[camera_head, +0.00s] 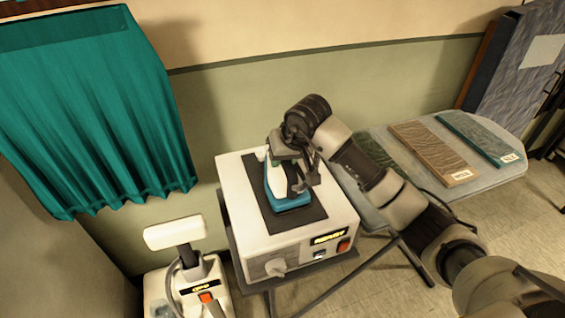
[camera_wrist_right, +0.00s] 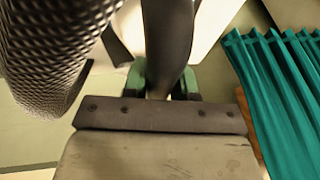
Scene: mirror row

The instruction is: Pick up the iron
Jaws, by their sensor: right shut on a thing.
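The iron (camera_head: 276,184) has a white body and a teal lower edge. It stands on the dark pad (camera_head: 270,218) on top of a white boxy station (camera_head: 236,200). My right gripper (camera_head: 298,178) reaches it from above and from the right, shut on the iron and covering part of its upper side. The wrist view is filled with close dark and grey parts that I cannot clearly identify, so the grip itself does not show well there. My left gripper is not in view.
A teal curtain (camera_head: 95,110) hangs at the left and also shows in the wrist view (camera_wrist_right: 275,90). A white device (camera_head: 175,234) stands at the lower left. An ironing board (camera_head: 480,185) with fabric samples (camera_head: 436,152) lies behind my right arm. A wall closes the back.

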